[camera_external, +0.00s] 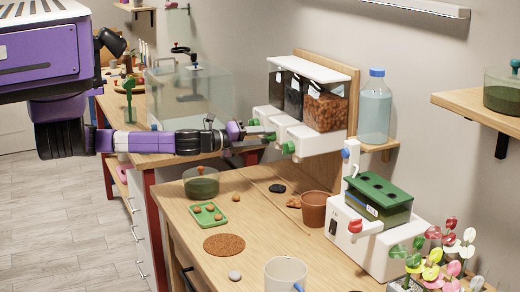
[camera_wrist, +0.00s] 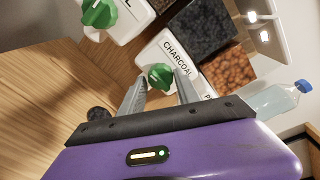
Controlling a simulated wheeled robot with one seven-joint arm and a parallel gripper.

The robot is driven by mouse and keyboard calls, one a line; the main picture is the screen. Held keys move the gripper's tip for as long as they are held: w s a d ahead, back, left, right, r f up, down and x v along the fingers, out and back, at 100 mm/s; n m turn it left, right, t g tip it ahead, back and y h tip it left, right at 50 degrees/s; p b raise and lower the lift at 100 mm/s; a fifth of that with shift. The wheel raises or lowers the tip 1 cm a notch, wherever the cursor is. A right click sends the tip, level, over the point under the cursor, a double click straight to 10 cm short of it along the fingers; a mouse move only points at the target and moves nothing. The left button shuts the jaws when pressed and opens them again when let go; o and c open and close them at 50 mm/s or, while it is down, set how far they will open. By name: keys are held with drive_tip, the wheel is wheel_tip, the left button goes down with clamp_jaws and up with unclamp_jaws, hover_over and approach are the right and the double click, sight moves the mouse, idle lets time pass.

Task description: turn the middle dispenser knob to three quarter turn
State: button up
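The dispenser (camera_external: 318,140) is a white wall unit with three clear bins and a green knob on the front of each. Its middle bin holds dark charcoal, and the label "CHARCOAL" shows in the wrist view. The middle knob (camera_wrist: 160,77) is round and green with a raised grip; I cannot read its exact angle. My gripper (camera_wrist: 161,80) points at this knob, with one finger on each side of it and the knob between the tips. The fingers stand apart, and I see no clear contact. In the external view, my gripper (camera_external: 268,136) partly covers the middle knob.
Another green knob (camera_wrist: 99,12) is close by at upper left in the wrist view. The right-hand knob (camera_external: 288,147) is just beside my gripper. A water bottle (camera_external: 375,108) stands right of the dispenser. Below are a terracotta pot (camera_external: 314,210) and a bench (camera_external: 180,215).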

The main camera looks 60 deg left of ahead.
drive_tip(key=shift+o, duration=1.4)
drive_tip(key=shift+s, duration=0.1)
drive_tip(key=s, duration=0.7)
drive_tip(key=shift+s+r+b, duration=0.3)
drive_tip(key=shift+r+b, duration=0.1)
drive_tip(key=shift+b, duration=0.05)
